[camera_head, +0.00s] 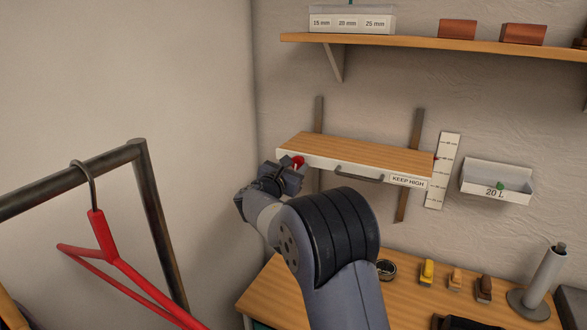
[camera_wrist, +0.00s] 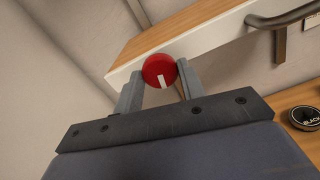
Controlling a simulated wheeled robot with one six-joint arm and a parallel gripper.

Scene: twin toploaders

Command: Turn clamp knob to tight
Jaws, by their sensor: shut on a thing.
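The clamp knob is a round red knob (camera_head: 299,162) with a white mark, on the left end of the white front edge of a small wall shelf (camera_head: 350,150). In the wrist view the red knob (camera_wrist: 160,71) sits between the two grey fingers, and its white mark points down toward my gripper. My gripper (camera_head: 290,167) is at the shelf's left front corner. It also shows in the wrist view (camera_wrist: 146,88), shut on the knob. Any marks for tight or loose around the knob are not visible.
A handle (camera_head: 358,176) and a "KEEP HIGH" label (camera_head: 406,182) are on the shelf front. A scale strip (camera_head: 442,170) and a "20 L" bin (camera_head: 496,182) are to the right. A metal rack (camera_head: 150,200) with a red hanger (camera_head: 96,222) stands at the left. A wooden bench (camera_head: 270,290) lies below.

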